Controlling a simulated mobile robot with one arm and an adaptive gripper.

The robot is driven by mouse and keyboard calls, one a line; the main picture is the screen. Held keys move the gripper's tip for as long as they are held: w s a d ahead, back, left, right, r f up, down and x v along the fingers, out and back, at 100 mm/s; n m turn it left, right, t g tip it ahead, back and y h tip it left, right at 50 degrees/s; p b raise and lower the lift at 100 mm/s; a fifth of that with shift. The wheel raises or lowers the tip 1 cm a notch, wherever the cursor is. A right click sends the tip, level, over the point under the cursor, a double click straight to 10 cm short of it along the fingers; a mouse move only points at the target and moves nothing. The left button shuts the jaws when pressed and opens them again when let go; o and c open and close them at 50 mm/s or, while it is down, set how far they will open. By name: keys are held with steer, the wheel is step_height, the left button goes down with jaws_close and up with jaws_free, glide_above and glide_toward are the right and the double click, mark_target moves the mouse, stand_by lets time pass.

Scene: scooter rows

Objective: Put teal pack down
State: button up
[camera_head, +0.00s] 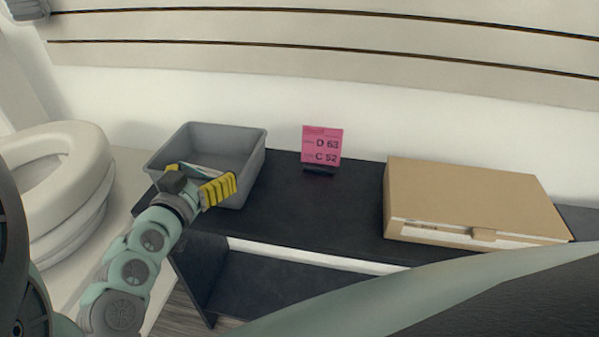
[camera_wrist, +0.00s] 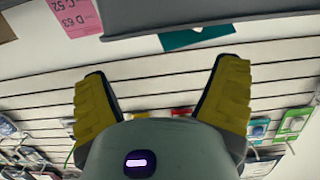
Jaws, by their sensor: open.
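A grey open bin (camera_head: 255,165) stands at the left end of the dark shelf. My gripper (camera_head: 196,182) is over the bin's near side, its yellow fingers spread apart with nothing between them. A teal and white piece (camera_head: 205,172), likely the teal pack, shows in the bin just beyond the fingers, mostly hidden by the gripper and the bin wall. In the wrist view, my gripper (camera_wrist: 162,85) is open and empty. A flat teal piece (camera_wrist: 197,37) shows past the fingertips against the grey bin edge (camera_wrist: 200,14), apart from both fingers.
A pink sign (camera_head: 321,145) reading D 63 and C 52 stands right of the bin on the dark shelf (camera_head: 300,205). A closed cardboard box (camera_head: 470,195) lies further right. White rounded stacked items (camera_head: 65,190) stand at left. The shelf between sign and box is clear.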

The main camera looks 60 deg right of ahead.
steer(key=shift+b+v, duration=0.35)
steer(key=shift+v, duration=1.15)
